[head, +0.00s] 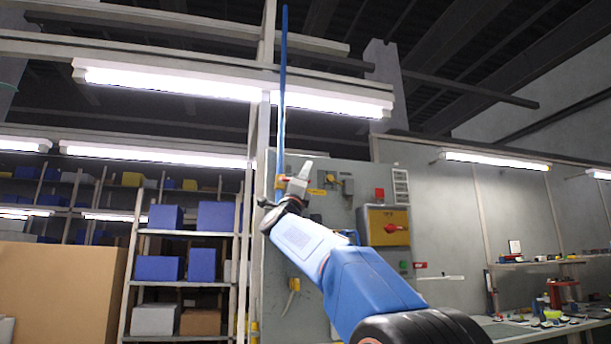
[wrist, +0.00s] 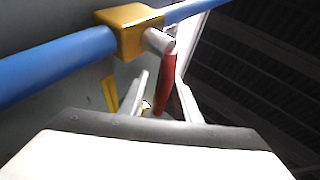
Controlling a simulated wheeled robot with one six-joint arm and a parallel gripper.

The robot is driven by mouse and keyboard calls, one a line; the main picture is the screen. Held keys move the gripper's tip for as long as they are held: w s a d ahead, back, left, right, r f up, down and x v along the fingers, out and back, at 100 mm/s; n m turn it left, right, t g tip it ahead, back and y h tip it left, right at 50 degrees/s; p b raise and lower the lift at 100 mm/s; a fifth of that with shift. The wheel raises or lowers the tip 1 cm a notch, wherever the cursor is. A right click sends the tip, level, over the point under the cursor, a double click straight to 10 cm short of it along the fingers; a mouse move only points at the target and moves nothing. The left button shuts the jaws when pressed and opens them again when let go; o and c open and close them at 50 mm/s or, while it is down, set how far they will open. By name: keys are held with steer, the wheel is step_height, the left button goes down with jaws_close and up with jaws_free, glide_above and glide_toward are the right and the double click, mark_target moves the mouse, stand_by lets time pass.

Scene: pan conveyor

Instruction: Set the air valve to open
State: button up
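The air valve has a brass-yellow body (wrist: 130,28) on a blue pipe (wrist: 60,68) in the wrist view. A grey stem (wrist: 159,42) sticks out of the body, and a red handle (wrist: 166,88) hangs from it, roughly crosswise to the pipe. My gripper (wrist: 160,76) is open, with one finger on each side of the red handle. A gap shows between the left finger and the handle; contact on the right is unclear.
A grey panel (head: 335,240) stands behind the valve, with a yellow box with a red switch (head: 388,225) to the right. A shelf with blue bins (head: 213,217) and a large cardboard box (head: 60,290) are left. A cluttered workbench (head: 505,330) is right.

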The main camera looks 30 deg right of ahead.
jaws_close()
